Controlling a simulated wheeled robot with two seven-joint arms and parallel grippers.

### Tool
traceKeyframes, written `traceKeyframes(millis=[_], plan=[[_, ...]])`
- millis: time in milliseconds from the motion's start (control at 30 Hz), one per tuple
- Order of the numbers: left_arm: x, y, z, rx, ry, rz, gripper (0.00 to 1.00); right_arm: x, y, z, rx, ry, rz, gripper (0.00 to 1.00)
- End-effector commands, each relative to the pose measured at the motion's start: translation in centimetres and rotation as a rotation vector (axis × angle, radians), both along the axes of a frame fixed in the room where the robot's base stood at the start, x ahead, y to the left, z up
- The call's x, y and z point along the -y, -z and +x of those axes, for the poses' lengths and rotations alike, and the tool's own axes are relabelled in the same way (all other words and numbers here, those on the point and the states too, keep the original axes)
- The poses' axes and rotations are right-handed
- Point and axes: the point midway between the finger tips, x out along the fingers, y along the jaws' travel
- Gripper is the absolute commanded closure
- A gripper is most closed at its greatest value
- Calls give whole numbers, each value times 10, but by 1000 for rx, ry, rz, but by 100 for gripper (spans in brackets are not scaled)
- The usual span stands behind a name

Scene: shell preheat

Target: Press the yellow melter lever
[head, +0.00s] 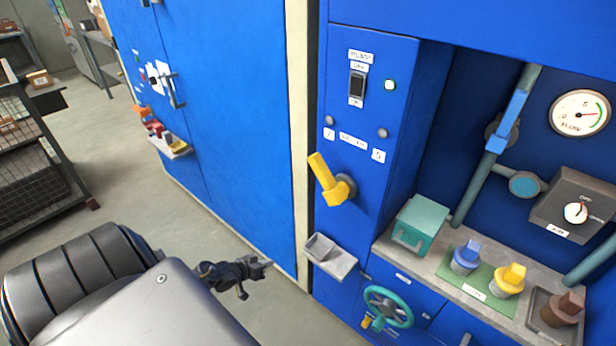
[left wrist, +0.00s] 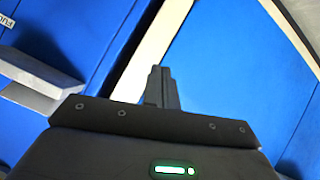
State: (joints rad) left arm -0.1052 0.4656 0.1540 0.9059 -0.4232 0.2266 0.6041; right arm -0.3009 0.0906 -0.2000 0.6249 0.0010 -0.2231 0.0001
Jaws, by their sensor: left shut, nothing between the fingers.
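The yellow lever (head: 322,174) is on the blue panel in the middle of the head view. It tilts up and to the left from a grey round hub. My left gripper (head: 262,266) is below and to the left of the lever, apart from it, in front of the blue cabinet's lower part. It is shut and empty. In the left wrist view the closed fingers (left wrist: 160,88) point at the cream post, and the lever is not in that view. My right gripper is not in view.
A small grey tray (head: 340,262) juts from the panel below the lever. A teal handwheel (head: 388,307) is lower right. A counter holds a teal box (head: 418,222) and blue, yellow and brown-topped parts. A wire rack (head: 40,185) stands left; the floor between is clear.

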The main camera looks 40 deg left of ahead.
Motion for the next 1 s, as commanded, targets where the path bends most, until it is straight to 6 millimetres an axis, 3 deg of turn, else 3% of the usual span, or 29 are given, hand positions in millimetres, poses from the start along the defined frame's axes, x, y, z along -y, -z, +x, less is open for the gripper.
traceKeyframes(millis=[33, 100, 200, 300, 433, 533, 700, 1000], plan=[[-11, -39, 25, 102, -16, -107, 100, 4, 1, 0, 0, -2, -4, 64], [-17, -93, 50, 222, -21, -296, 100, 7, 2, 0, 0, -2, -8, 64], [-19, -163, 70, 341, 9, -580, 100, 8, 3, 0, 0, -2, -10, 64], [-14, -224, 75, 397, 71, -878, 100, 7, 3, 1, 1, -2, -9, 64], [-2, -284, 66, 372, 170, -1256, 100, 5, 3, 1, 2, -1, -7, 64], [10, -310, 54, 300, 238, -1512, 100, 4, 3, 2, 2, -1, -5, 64], [20, -330, 41, 160, 294, -1808, 100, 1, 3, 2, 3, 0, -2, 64], [20, -335, 38, 71, 289, -1949, 100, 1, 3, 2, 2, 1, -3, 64]])
